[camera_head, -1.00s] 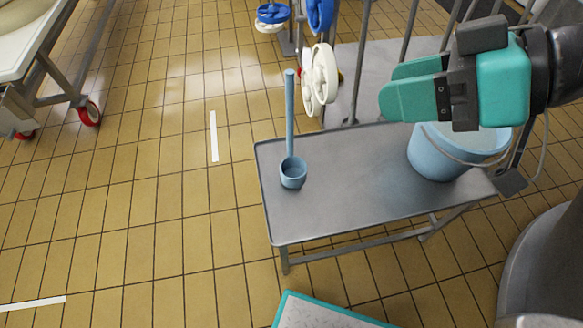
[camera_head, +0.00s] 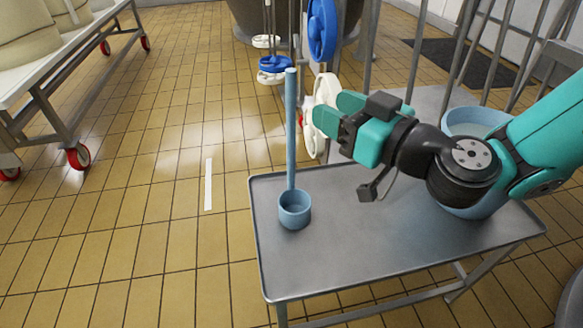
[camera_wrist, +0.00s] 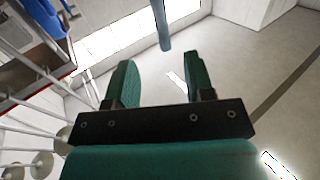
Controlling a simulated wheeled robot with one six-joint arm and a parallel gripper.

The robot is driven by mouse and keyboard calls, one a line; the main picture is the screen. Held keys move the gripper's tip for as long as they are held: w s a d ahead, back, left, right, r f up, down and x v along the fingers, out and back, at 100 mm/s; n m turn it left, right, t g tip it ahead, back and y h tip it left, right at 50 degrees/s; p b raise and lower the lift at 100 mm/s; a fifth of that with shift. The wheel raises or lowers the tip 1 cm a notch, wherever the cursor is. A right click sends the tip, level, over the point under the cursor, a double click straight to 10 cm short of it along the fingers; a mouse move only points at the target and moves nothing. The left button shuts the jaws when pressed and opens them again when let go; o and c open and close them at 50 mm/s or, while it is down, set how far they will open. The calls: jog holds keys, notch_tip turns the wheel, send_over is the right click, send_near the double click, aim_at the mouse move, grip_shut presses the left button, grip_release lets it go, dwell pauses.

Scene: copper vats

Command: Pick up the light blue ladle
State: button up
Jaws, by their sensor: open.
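The light blue ladle (camera_head: 291,150) stands upright near the left end of the metal table, its cup (camera_head: 294,211) on the tabletop and its long handle pointing up. My gripper (camera_head: 326,112) is open and empty, to the right of the upper handle, with its fingers pointing left toward it. In the wrist view, the handle (camera_wrist: 162,25) shows at the top, beyond the two spread fingertips of my gripper (camera_wrist: 158,62) and lined up with the gap between them. The handle is not between the fingers.
The metal table (camera_head: 350,262) has bare room around the ladle. A light blue bucket (camera_head: 470,120) stands on its right, partly hidden by my arm. White valve wheels (camera_head: 326,92) and a blue wheel (camera_head: 321,28) are behind the gripper. A wheeled rack (camera_head: 45,95) is at left.

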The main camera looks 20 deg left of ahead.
aim_at(295, 95)
jog(key=shift+s+f+p+x, duration=0.15)
jog(key=shift+p+x, duration=0.75)
jog(key=shift+x, duration=1.9)
jog(key=shift+s+f+p+x, duration=0.15)
jog(key=shift+p+x, duration=0.75)
jog(key=shift+x, duration=1.85)
grip_shut()
